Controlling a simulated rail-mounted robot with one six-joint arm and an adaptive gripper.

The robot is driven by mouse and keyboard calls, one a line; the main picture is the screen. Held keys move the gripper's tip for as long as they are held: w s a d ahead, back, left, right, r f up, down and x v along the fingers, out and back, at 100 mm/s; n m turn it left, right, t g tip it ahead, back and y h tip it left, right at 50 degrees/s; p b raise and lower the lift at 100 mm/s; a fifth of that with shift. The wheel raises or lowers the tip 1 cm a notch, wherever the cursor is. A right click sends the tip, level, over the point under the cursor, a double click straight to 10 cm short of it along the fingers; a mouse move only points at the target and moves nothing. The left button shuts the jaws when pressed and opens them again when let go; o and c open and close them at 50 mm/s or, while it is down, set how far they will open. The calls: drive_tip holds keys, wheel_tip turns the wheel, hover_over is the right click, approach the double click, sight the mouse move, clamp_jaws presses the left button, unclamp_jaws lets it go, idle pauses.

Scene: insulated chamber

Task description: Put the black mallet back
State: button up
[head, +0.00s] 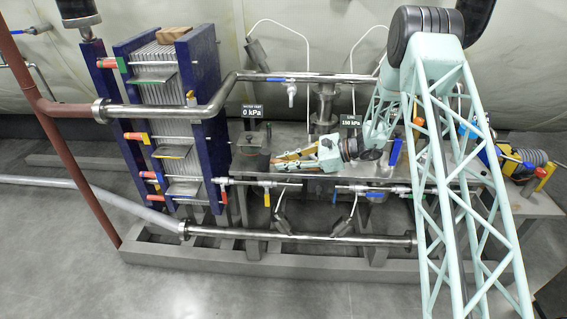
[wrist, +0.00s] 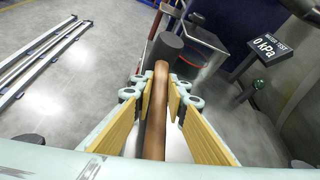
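The black mallet shows in the wrist view, with a brown handle (wrist: 157,110) and a dark cylindrical head (wrist: 165,46) at the far end. My gripper (wrist: 160,88) has its yellow-padded fingers on both sides of the handle, and the tips look closed on it. The handle runs back between the fingers toward the camera. In the head view my gripper (head: 276,160) is low over the metal bench (head: 415,160), pointing left toward the blue-framed plate stack. The mallet is hard to make out there.
A grey metal holder (wrist: 207,50) stands just beyond the mallet head, beside a 0 kPa sign (wrist: 264,46). The blue-framed plate stack (head: 165,110) rises to the left. Steel pipes (head: 300,236) run along the bench front, with several coloured valve handles. Open floor lies in front.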

drive_tip(key=o, duration=0.5)
drive_tip(key=shift+d, duration=0.15)
drive_tip(key=shift+v, duration=5.9)
drive_tip(key=shift+r, duration=0.15)
